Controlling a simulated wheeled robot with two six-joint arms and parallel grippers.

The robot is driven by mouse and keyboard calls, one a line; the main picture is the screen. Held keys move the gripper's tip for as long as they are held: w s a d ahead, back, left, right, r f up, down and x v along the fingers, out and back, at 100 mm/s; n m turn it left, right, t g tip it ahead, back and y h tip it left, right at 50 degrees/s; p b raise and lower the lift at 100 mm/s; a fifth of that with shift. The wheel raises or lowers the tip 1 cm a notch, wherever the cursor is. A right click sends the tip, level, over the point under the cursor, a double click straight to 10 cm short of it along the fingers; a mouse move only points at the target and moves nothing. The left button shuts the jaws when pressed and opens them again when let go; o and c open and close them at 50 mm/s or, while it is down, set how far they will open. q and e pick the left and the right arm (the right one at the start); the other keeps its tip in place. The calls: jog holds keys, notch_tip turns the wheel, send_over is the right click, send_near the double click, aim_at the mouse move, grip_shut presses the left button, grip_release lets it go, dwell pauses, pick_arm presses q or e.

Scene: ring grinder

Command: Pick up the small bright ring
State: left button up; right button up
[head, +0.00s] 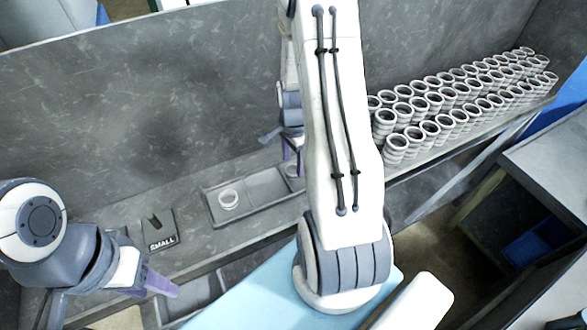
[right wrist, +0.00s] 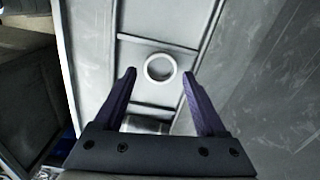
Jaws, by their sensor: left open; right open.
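A bright ring (head: 230,206) lies in the left compartment of a grey divided tray (head: 213,216) in the head view. My right gripper (right wrist: 158,80) is open and empty above the tray. My left gripper (head: 166,287) is at lower left, open, apart from the rings.
Stacks of several rings (head: 430,128) stand on a shelf at the right. A plate marked SMALL (head: 158,228) is left of the tray. A grey wall (head: 130,110) rises behind the tray. My right arm blocks the middle of the head view.

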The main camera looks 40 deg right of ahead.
jog(key=shift+f, duration=1.35)
jog(key=c, duration=1.1)
grip_shut()
jog(key=shift+r, duration=0.15)
